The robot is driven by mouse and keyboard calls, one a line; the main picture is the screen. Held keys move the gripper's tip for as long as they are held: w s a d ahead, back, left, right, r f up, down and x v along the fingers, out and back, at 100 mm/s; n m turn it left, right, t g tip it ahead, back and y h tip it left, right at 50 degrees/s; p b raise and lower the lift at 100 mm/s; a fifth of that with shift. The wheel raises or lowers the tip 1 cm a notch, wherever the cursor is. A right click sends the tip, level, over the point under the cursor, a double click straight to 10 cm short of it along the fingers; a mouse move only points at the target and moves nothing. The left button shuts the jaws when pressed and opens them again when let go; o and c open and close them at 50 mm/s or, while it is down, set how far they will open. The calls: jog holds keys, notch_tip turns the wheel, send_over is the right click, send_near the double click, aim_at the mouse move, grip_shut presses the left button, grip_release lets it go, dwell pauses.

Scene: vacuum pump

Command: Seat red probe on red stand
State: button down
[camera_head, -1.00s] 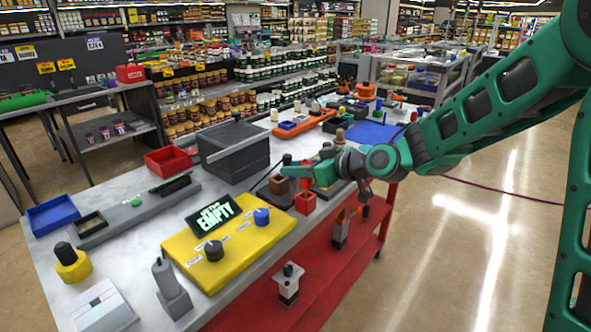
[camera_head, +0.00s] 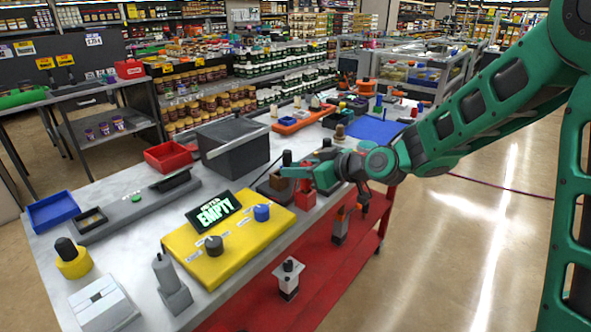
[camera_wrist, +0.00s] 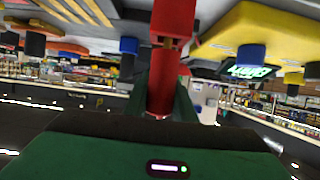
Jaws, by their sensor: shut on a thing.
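My gripper (camera_head: 303,172) is above the table's front edge, right of the yellow panel. In the wrist view, my gripper (camera_wrist: 163,108) is shut on the red probe (camera_wrist: 161,88), a red cylinder between its green fingers. The red stand (camera_head: 305,201) is a small red block just below my gripper at the table edge. In the wrist view, which is upside down, the red stand (camera_wrist: 173,17) is in line with the probe's end. A narrow dark, brownish band shows between them; I cannot tell whether they touch. In the head view my gripper mostly hides the probe.
The yellow panel (camera_head: 184,239) with black and blue knobs and an "EMPTY" display (camera_head: 213,212) is at left. A dark box (camera_head: 234,148) and a red bin (camera_head: 168,157) stand behind. A brown block (camera_head: 277,183) is close beside my gripper. The red lower shelf (camera_head: 325,270) lies below.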

jog(key=shift+f, duration=0.45)
dwell(0.4)
jog(key=c, duration=1.4)
grip_release()
jog(key=shift+r, duration=0.15)
notch_tip(320, 180, up, 9)
dwell(0.5)
